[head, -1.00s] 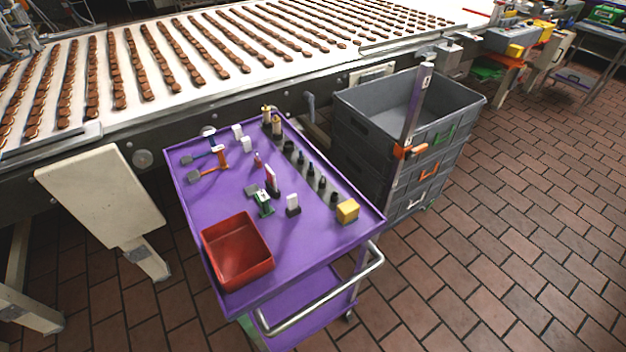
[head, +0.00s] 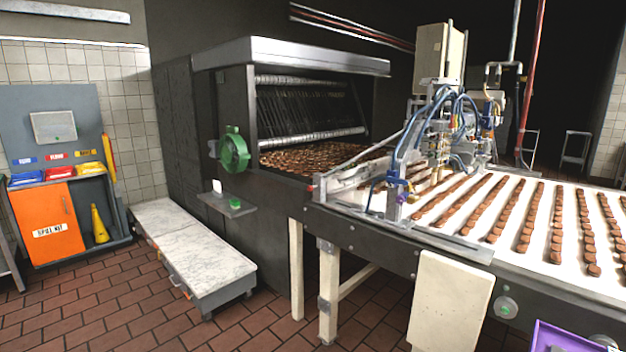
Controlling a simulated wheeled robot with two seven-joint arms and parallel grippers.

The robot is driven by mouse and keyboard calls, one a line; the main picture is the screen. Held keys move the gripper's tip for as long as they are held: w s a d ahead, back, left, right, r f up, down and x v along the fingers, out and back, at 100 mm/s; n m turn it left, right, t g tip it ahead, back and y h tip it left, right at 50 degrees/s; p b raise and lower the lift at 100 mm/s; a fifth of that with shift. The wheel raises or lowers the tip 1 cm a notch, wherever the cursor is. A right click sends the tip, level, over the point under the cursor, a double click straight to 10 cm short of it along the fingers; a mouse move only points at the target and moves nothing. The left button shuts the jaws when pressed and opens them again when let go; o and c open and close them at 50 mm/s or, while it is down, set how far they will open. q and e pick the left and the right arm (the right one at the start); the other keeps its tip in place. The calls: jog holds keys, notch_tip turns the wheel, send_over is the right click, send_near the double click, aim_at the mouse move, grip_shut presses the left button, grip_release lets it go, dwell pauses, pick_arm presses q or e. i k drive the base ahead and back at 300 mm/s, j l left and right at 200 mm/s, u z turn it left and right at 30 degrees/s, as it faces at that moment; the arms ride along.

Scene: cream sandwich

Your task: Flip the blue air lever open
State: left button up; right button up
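A small blue curved part (head: 374,190) shows at the near left end of the conveyor, beside the depositor machine (head: 440,130) with its looping blue hoses. It is too small to tell whether it is the blue air lever or a hose, or which way it is set. Neither of my grippers is in the head view.
The conveyor (head: 480,250) with rows of brown biscuits runs to the right. A dark oven-like machine (head: 270,210) with a green handwheel (head: 234,150) stands centre left. A low white-topped platform (head: 205,262) and an orange cabinet (head: 48,222) are at left. Brick floor is open in front.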

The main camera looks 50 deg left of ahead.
aim_at(389, 178)
jog(key=u, duration=1)
jog(key=i+j, duration=0.25)
